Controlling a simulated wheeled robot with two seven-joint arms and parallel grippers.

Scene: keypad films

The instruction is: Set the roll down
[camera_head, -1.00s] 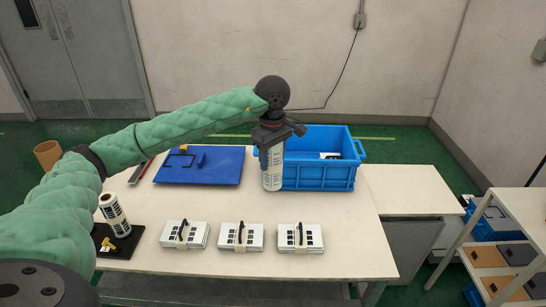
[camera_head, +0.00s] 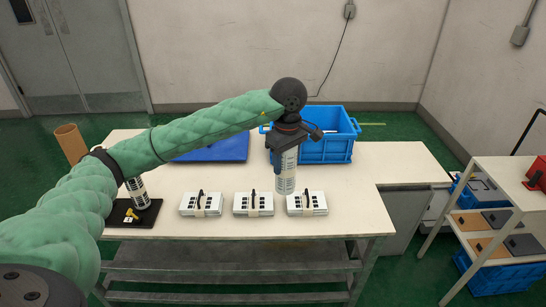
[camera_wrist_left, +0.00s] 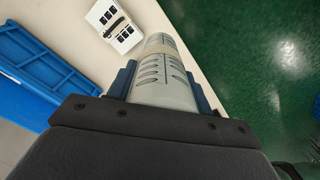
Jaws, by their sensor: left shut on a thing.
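My left gripper (camera_head: 287,152) is shut on a white printed roll (camera_head: 286,180), held upright behind the gap between the middle and right keypads. In the left wrist view the roll (camera_wrist_left: 162,75) lies between the two jaws. Whether its lower end touches the table (camera_head: 345,215) I cannot tell. A second roll (camera_head: 137,190) stands at the left on a black base (camera_head: 145,216) with a yellow piece, partly hidden by my arm. My right gripper is out of view.
Three white keypads (camera_head: 253,204) lie in a row along the table's front. A blue crate (camera_head: 328,150) stands behind the held roll, and a blue board (camera_head: 222,150) lies at the back left. The table's right part is clear. A shelf rack (camera_head: 500,240) stands at the right.

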